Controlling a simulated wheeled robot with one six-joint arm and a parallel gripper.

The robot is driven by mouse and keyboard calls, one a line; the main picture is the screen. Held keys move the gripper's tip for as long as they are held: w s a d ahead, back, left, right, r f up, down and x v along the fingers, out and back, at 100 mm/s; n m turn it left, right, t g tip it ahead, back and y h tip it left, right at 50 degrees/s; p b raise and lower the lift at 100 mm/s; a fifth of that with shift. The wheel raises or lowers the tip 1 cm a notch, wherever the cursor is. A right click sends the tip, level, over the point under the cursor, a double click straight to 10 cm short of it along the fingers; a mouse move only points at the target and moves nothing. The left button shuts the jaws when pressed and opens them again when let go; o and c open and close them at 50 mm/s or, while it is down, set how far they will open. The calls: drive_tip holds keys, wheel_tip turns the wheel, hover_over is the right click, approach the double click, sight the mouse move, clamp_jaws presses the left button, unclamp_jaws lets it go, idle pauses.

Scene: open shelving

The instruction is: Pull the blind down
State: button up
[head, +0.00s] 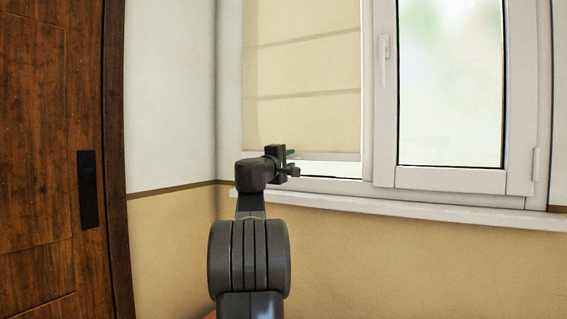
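The beige blind (305,95) hangs over the left window pane in the head view, with horizontal fold lines across it. Its pale bottom bar (335,156) is a little above the sill, and a strip of bright glass shows below it. My gripper (291,162) is at the blind's lower edge, left of the pane's middle, with its small fingers pointing right. The bottom bar lines up with the fingers in the picture. I cannot tell whether they touch it or are in front of it, nor whether they are open or shut.
A white window sash (450,179) with a handle (383,58) is to the right, with no blind over it. The white sill (420,211) juts out below. A dark wooden door (40,150) is at the left. The wall (420,265) below the sill is clear.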

drive_tip(key=v, duration=1.3)
drive_tip(key=shift+s+a+b, duration=0.2)
drive_tip(key=shift+s+b, duration=0.05)
drive_tip(key=shift+b, duration=0.15)
drive_tip(key=shift+f, duration=0.1)
drive_tip(key=p+x, duration=0.1)
drive_tip(key=x, duration=1.2)
drive_tip(key=shift+w+d+r, duration=0.2)
drive_tip(key=shift+w+d, duration=0.05)
drive_tip(key=shift+w, duration=0.05)
drive_tip(key=shift+a+f, duration=0.1)
drive_tip(key=shift+a, duration=0.05)
